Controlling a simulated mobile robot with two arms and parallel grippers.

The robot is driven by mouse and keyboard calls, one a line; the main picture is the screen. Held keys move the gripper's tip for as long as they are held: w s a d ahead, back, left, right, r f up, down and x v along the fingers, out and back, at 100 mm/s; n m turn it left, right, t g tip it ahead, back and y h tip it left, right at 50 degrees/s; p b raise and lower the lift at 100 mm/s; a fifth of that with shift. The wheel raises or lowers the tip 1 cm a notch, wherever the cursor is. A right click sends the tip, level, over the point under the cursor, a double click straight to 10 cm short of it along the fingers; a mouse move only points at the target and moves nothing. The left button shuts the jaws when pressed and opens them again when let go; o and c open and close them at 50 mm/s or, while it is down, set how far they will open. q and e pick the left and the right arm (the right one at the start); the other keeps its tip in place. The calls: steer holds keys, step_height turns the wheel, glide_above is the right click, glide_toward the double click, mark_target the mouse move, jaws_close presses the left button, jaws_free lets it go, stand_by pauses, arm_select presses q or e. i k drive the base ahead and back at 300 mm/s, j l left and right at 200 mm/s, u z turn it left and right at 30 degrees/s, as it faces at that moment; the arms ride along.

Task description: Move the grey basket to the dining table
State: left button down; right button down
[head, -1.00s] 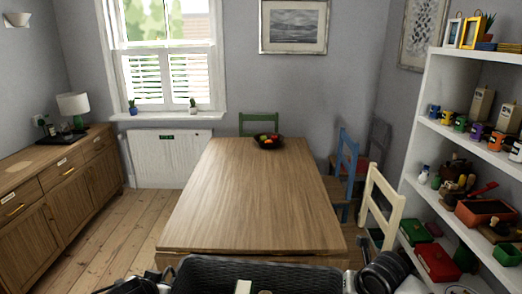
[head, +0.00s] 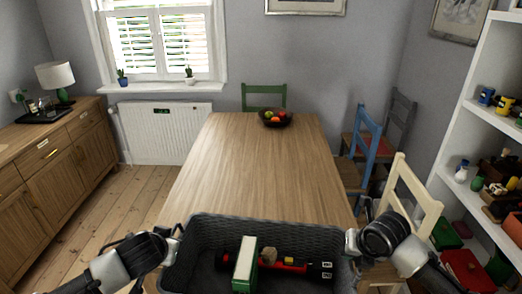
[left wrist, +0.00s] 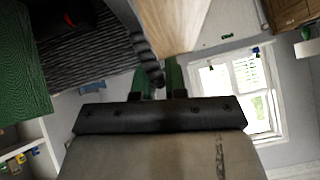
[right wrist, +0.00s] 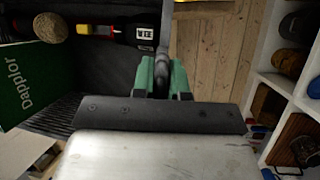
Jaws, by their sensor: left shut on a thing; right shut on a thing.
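The grey woven basket (head: 275,228) is held in front of me at the near end of the wooden dining table (head: 250,165). It hides the table's near edge, and I cannot tell whether it touches the table. My left gripper (head: 174,238) is shut on its left rim; the green fingers (left wrist: 158,80) show there in the left wrist view. My right gripper (head: 352,240) is shut on the right rim, with green fingers (right wrist: 163,77) in the right wrist view. Inside lie a green and white box (head: 245,262), a red and black bottle (head: 295,266) and a brown ball (head: 268,256).
A bowl of fruit (head: 276,118) stands at the table's far end; the tabletop between is bare. Cream (head: 415,195), blue (head: 366,145) and green (head: 264,94) chairs stand around it. A sideboard (head: 75,165) is at left, a white shelf (head: 470,110) at right.

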mark_target(252, 184)
steer(key=i+u, duration=0.1)
steer(key=i, duration=0.85)
steer(key=i+l+u, duration=0.1)
steer(key=i, duration=0.8)
steer(key=l, duration=0.1)
